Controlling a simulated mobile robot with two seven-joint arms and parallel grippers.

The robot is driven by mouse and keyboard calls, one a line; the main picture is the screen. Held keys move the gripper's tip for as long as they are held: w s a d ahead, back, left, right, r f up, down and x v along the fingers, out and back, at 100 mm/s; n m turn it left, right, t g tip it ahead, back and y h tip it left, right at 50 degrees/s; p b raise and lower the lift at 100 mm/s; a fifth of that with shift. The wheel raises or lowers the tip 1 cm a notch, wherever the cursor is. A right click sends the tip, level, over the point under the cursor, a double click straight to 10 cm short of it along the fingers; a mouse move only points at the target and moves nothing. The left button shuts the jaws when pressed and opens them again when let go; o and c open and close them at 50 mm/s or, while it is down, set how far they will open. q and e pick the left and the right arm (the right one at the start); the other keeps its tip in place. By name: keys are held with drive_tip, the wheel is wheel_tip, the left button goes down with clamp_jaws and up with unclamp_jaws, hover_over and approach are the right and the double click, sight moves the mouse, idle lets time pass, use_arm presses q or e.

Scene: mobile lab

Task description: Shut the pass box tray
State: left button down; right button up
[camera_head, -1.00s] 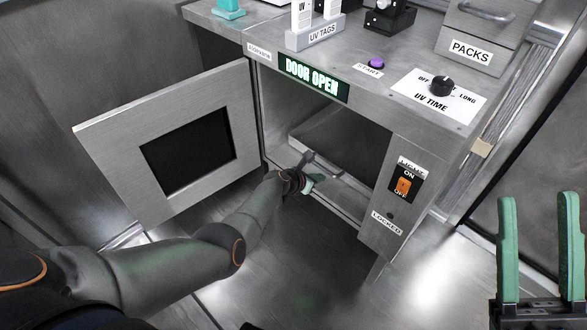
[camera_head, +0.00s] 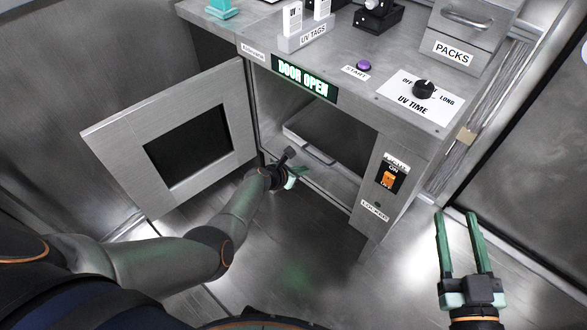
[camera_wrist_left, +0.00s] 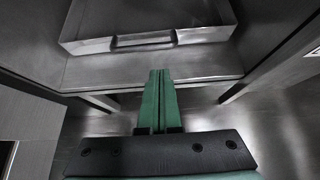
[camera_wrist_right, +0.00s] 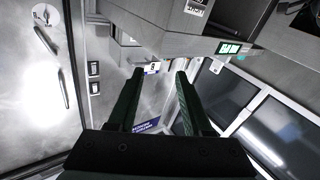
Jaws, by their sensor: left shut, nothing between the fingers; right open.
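The pass box (camera_head: 385,230) stands ahead with its door (camera_head: 110,150) swung open to the left and a lit "DOOR OPEN" sign (camera_head: 305,79). Its metal tray (camera_head: 306,147) sits inside on the floor of the chamber, its front handle facing out. The tray and its handle (camera_wrist_left: 144,39) also show at the top of the left wrist view. My left gripper (camera_head: 303,172) is shut and empty at the chamber opening, just in front of the tray and apart from it in the wrist view. My right gripper (camera_head: 457,215) is open and empty, right of the box.
The box top carries a UV tags holder (camera_head: 306,38), a purple start button (camera_head: 363,65), a UV time knob (camera_head: 424,88) and a packs drawer (camera_head: 470,22). An orange on/off switch (camera_head: 389,179) is on the front. The floor before the box is clear.

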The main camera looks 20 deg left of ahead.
use_arm(q)
drive_tip(key=shift+p+v, duration=2.3)
drive_tip(key=shift+p, duration=0.05)
use_arm(e)
drive_tip(key=s+f+m+g+h, duration=0.1)
drive_tip(key=s+f+g, duration=0.3)
drive_tip(key=f, duration=0.4)
drive_tip(key=s+f+m+g+h, duration=0.1)
drive_tip(key=s+f+g, duration=0.3)
drive_tip(key=f, duration=0.5)
drive_tip(key=shift+a+f+m+g, duration=0.15)
drive_tip(key=shift+f+m+g, duration=0.15)
drive_tip(key=shift+g, duration=0.1)
